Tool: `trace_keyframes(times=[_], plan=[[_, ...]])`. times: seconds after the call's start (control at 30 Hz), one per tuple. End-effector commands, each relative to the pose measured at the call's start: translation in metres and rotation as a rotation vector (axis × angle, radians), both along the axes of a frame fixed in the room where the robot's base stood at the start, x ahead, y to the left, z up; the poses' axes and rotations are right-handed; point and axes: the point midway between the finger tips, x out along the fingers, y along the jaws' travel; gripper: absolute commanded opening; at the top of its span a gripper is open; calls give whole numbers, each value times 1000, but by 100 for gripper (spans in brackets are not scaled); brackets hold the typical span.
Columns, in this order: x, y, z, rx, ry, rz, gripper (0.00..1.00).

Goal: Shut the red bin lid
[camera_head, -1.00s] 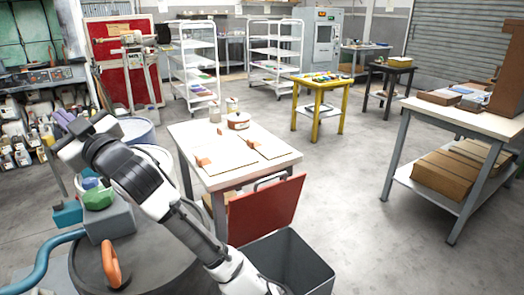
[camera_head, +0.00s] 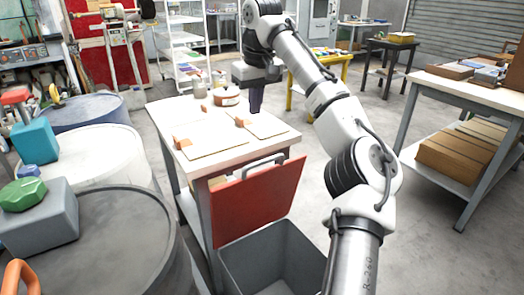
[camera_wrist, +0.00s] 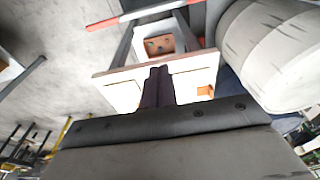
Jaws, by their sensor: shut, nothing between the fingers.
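The red lid (camera_head: 258,200) stands open, tilted up at the back of the grey bin (camera_head: 232,268), with a grey bar handle (camera_head: 264,163) at its top edge. The bin's mouth is uncovered, and its right part is hidden behind my arm. In the wrist view a thin red strip (camera_wrist: 130,17), apparently the lid's edge, shows at the top. My gripper (camera_head: 255,108) points down near the right rear of the white-topped table, beyond the lid and apart from it. Its dark fingers (camera_wrist: 158,72) are together and empty in the wrist view.
Large drums (camera_head: 110,235) crowd the left. A workbench (camera_head: 470,97) stands at the right, with open floor between it and my arm.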

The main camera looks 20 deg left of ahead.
Motion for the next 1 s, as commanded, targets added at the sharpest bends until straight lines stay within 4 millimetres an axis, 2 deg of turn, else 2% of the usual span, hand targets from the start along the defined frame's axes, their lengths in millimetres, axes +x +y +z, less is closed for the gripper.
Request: trace_keyframes(times=[0.17, 0.27, 0.63, 0.8, 1.0], plan=[[1, -2, -12, -4, 8, -4, 0], [2, 0, -27, -3, 7, -4, 0], [9, 9, -104, -5, 6, -5, 0], [-3, -8, -111, -4, 4, -4, 0], [-13, -17, -115, -1, 3, -3, 0]])
